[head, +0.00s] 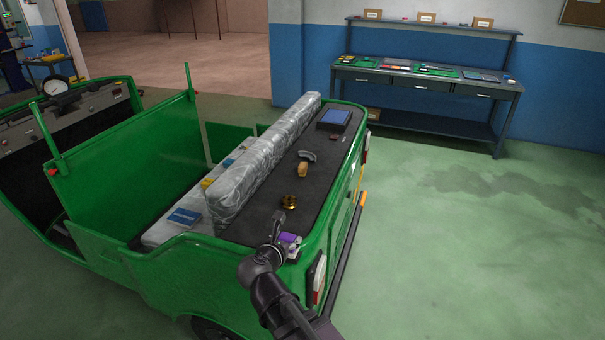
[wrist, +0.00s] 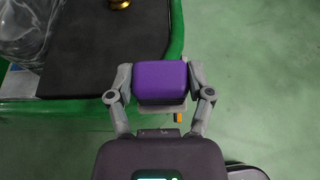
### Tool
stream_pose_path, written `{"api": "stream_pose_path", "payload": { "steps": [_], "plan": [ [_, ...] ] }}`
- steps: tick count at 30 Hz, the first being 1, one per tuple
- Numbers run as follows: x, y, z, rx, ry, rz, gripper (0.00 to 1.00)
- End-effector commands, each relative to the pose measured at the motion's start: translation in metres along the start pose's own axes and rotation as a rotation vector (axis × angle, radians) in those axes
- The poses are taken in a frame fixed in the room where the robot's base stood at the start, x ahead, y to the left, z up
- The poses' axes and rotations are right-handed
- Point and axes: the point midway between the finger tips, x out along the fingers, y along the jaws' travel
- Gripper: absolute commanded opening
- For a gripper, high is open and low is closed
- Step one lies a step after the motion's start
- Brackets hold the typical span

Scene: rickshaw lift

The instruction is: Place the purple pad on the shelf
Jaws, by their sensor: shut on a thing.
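The purple pad (wrist: 162,82) is a small block with rounded corners, held between the two fingers of my gripper (wrist: 161,88), one on each side. In the head view the pad (head: 289,238) shows small at the near end of the green rickshaw, partly covered by my gripper (head: 287,242). The black shelf (head: 312,190) runs behind the grey wrapped seat back. In the wrist view the pad overlaps the shelf's edge and the green rim; I cannot tell its height above them.
On the shelf are a brass round piece (head: 289,201), a wooden-handled tool (head: 306,165) and a blue box (head: 334,119). The wrapped seat back (head: 262,155) bounds the shelf on the left, the green rim (head: 352,170) on the right. Bare shelf lies between the items. A workbench (head: 425,78) stands behind.

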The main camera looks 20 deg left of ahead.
Motion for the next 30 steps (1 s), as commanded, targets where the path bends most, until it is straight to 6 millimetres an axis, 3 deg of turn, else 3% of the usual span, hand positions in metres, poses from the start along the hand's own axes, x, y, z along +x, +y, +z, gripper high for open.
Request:
{"api": "stream_pose_path", "payload": {
  "steps": [14,20,30],
  "plan": [
    [0.006,0.003,0.002,0.0,0.0,-0.001,0.23],
    [0.029,0.017,0.008,0.0,0.0,-0.001,0.23],
    [0.085,0.046,0.024,0.0,0.0,-0.001,0.23]
  ]
}}
